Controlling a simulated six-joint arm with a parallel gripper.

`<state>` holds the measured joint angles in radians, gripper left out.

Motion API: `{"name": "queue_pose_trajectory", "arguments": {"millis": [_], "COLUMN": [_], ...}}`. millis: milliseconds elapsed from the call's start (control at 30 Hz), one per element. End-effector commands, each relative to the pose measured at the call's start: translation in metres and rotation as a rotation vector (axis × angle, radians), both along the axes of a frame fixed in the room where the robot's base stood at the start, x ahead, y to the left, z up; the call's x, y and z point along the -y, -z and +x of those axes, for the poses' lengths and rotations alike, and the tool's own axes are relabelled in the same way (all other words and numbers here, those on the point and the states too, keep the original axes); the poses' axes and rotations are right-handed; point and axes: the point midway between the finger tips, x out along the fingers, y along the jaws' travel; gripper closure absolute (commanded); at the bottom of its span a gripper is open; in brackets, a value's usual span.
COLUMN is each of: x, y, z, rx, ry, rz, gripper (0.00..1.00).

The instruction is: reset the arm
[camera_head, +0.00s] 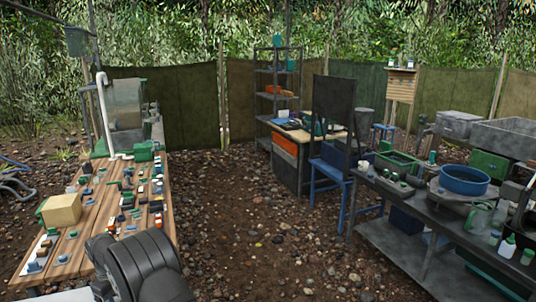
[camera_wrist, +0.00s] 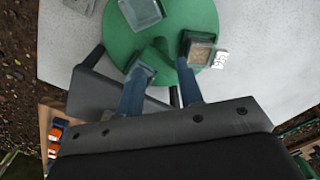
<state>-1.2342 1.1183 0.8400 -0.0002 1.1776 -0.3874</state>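My gripper (camera_wrist: 163,70) shows in the wrist view as two blue-grey fingers with a gap between them. It looks open, with nothing clearly held. Beyond the fingertips is a round green disc (camera_wrist: 205,20) on a pale grey surface (camera_wrist: 270,60). A darker green piece (camera_wrist: 158,57) shows between the fingertips; I cannot tell whether it touches them. In the head view, a dark rounded link of my arm is at the bottom left, and my gripper is out of sight there.
Small square containers (camera_wrist: 198,50) sit on the disc. In the head view, a wooden table (camera_head: 100,215) at left holds many small parts and a tan box (camera_head: 61,210). A dark bench (camera_head: 400,205) at right carries a blue basin (camera_head: 464,180). Stony ground between them is clear.

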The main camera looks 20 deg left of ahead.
Motion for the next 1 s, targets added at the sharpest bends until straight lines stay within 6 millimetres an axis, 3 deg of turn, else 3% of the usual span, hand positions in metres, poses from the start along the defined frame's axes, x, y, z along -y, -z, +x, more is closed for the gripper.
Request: {"name": "queue_pose_trajectory", "arguments": {"millis": [33,100,700,1000], "x": [0.0024,0.0027,0.0033,0.0031], "y": [0.013,0.0188,0.0211,0.0211], "z": [-0.0014,-0.0017,-0.0038,-0.0043], "rx": [-0.003,-0.003,-0.004,-0.004], "ry": [0.036,0.053,-0.446,-0.523], "rz": [-0.008,-0.008,-0.01,-0.011], "gripper": [0.67,0.67,0.67,0.67]}}
